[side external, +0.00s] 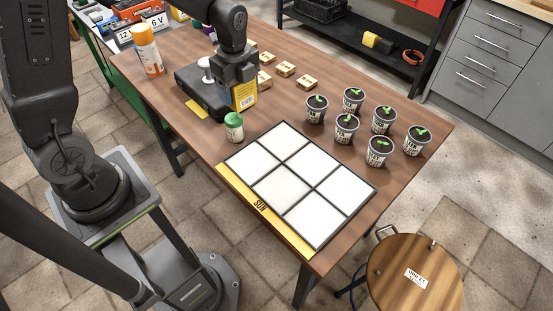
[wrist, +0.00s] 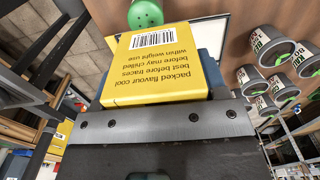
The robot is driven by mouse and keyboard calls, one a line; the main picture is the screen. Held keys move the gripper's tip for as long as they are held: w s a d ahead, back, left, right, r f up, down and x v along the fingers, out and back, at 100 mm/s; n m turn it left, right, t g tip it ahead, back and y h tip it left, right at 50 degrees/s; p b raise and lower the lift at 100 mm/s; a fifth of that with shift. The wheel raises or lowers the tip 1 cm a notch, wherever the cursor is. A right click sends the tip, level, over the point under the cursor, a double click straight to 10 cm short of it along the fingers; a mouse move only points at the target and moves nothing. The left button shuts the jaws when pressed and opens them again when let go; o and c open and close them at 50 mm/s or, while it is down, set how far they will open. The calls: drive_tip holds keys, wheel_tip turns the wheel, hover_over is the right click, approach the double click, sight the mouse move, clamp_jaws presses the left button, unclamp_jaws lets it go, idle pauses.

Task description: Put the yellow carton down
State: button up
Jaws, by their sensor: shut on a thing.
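The yellow carton (side external: 245,97) is between the fingers of my gripper (side external: 233,88) over the far left part of the wooden table. My gripper is shut on it. In the wrist view the carton (wrist: 156,62) fills the middle, with printed text and a barcode on its face, and its near end is hidden by the gripper (wrist: 160,118). I cannot tell whether its bottom touches the table.
A jar with a green lid (side external: 233,127) stands close in front of the carton. A dark device (side external: 196,88) is just left. A white-panelled tray (side external: 262,201), several potted seedlings (side external: 379,150), small wooden blocks (side external: 285,69) and an orange-white spray can (side external: 148,50) share the table.

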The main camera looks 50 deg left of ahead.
sight(241, 102)
drive_tip(key=s+d, duration=0.1)
drive_tip(key=d+f, duration=0.1)
drive_tip(key=d, duration=0.1)
drive_tip(key=shift+s, duration=0.35)
drive_tip(key=d+f, duration=0.2)
drive_tip(key=d, duration=0.1)
drive_tip(key=w+d+f, duration=0.1)
drive_tip(key=d+f, duration=0.1)
drive_tip(key=d, duration=0.1)
drive_tip(key=w+d+f, duration=0.1)
drive_tip(key=d+f, duration=0.1)
drive_tip(key=d, duration=0.1)
drive_tip(key=shift+d, duration=0.3)
drive_tip(key=shift+f, duration=2.05)
drive_tip(key=shift+f, duration=0.25)
drive_tip(key=o, duration=1.1)
drive_tip(key=shift+c, duration=0.2)
